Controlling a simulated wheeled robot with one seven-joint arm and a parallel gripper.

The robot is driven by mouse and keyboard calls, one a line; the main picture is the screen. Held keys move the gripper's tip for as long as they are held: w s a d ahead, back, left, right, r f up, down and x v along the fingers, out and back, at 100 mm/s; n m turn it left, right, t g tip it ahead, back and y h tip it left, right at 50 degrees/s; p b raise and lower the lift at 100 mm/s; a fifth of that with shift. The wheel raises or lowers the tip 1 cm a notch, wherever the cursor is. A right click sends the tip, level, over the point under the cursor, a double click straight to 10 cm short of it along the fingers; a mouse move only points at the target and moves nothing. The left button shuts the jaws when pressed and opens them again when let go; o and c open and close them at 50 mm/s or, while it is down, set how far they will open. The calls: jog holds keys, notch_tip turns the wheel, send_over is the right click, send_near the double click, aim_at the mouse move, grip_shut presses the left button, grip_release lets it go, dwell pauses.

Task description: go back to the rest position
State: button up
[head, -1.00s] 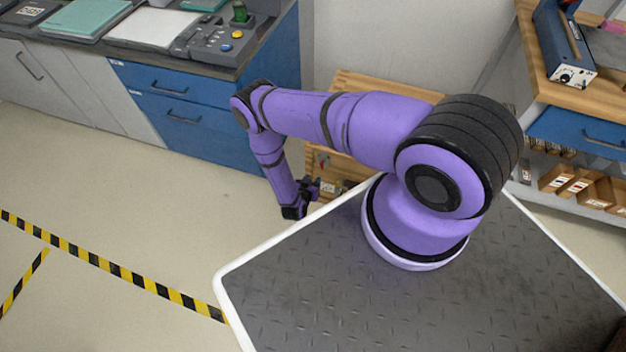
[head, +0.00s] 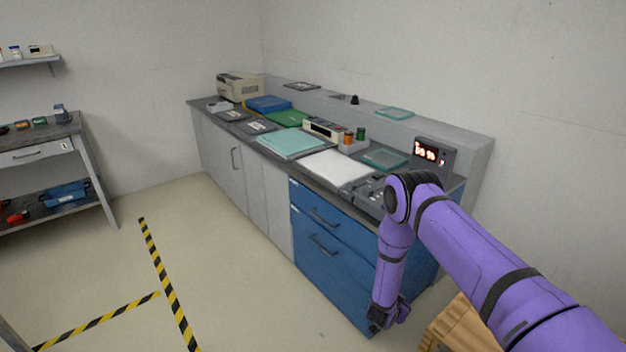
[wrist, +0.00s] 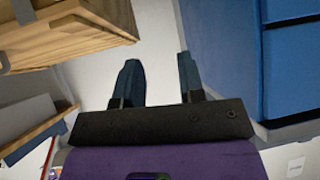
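My purple arm reaches in from the lower right of the head view, bent at the elbow, with its forearm hanging down. My gripper (head: 388,318) is at its end, low in front of the blue drawers (head: 330,258). In the wrist view my gripper (wrist: 158,80) shows two dark fingers spread apart with nothing between them, so it is open and empty. Pale floor or wall shows between and beyond the fingers.
In the wrist view a wooden crate or shelf (wrist: 70,35) is at upper left and a blue cabinet (wrist: 222,60) is close on the right. A grey counter (head: 362,192) holds trays and devices. A workbench (head: 45,135) stands left. Open floor (head: 230,270) has striped tape.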

jog(key=w+a+r+y, duration=0.1)
jog(key=w+r, duration=0.2)
jog(key=r, duration=0.5)
jog(key=w+a+r+n+y, duration=0.1)
jog(key=w+a+r+y, duration=0.15)
jog(key=r, duration=0.55)
jog(key=w+a+r+y, duration=0.1)
jog(key=w+r, duration=0.3)
jog(key=r, duration=0.4)
jog(key=s+a+r+n+y, duration=0.1)
jog(key=s+r+n+y, duration=0.15)
jog(key=r, duration=0.95)
jog(key=s+r+n+y, duration=0.1)
jog(key=s+r, duration=0.2)
jog(key=r, duration=1)
jog(key=s+d+r+n+g, duration=0.1)
jog(key=s+d+r+n, duration=0.15)
jog(key=s+r, duration=1.4)
jog(key=s+d+r+n, duration=0.1)
jog(key=s, duration=1.1)
jog(key=s+d+r+n+g, duration=0.1)
jog(key=s+d+r, duration=0.1)
jog(key=s, duration=1.1)
jog(key=shift+d+r+n+g+h, duration=0.3)
jog(key=shift+h, duration=0.1)
